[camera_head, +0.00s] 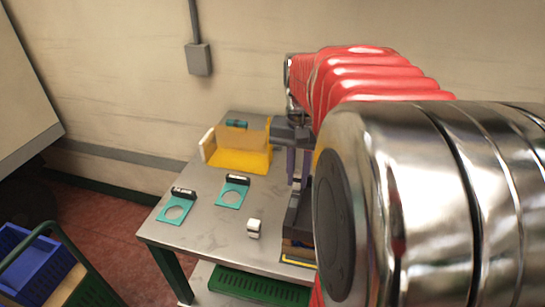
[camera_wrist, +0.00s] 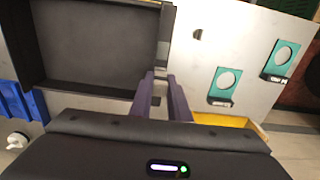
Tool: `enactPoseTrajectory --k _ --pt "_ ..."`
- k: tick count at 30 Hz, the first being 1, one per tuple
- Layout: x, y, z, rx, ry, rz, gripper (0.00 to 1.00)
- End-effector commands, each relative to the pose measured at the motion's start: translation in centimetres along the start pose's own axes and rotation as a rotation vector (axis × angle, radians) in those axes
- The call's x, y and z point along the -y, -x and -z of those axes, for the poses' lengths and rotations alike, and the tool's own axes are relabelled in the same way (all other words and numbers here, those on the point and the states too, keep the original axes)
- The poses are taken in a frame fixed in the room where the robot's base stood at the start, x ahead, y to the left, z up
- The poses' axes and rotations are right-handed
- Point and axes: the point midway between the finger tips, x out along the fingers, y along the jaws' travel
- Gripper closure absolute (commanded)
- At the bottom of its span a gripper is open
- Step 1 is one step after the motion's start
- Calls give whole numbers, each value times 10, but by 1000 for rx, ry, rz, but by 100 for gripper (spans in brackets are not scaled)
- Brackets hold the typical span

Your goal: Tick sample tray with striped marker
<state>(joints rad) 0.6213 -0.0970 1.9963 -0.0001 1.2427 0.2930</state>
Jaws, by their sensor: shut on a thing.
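Two teal sample trays, each with a round pale opening and a dark label block, lie flat on the grey table: one at left (camera_head: 175,212) and one nearer the middle (camera_head: 232,199). Both also show in the wrist view, the nearer one (camera_wrist: 222,95) and the farther one (camera_wrist: 279,70). My gripper (camera_head: 296,180) is to the right of both, pointing down beside a dark open box. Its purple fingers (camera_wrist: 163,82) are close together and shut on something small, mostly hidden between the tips. I cannot make out stripes on it or see the striped marker elsewhere.
A yellow bin (camera_head: 238,160) with a tan panel stands behind the trays. A small white block (camera_head: 254,228) with a dark band stands near the table's front. The dark open box (camera_wrist: 98,45) is close to my fingers. A blue crate (camera_head: 36,262) sits lower left.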

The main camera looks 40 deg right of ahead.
Motion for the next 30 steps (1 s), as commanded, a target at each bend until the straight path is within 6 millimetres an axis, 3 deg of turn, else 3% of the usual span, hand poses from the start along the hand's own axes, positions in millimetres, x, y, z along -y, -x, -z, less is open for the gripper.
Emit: enactPoseTrajectory --k 11,30 --pt "0 2 0 -1 0 0 100" --pt "0 36 0 -2 0 0 100"
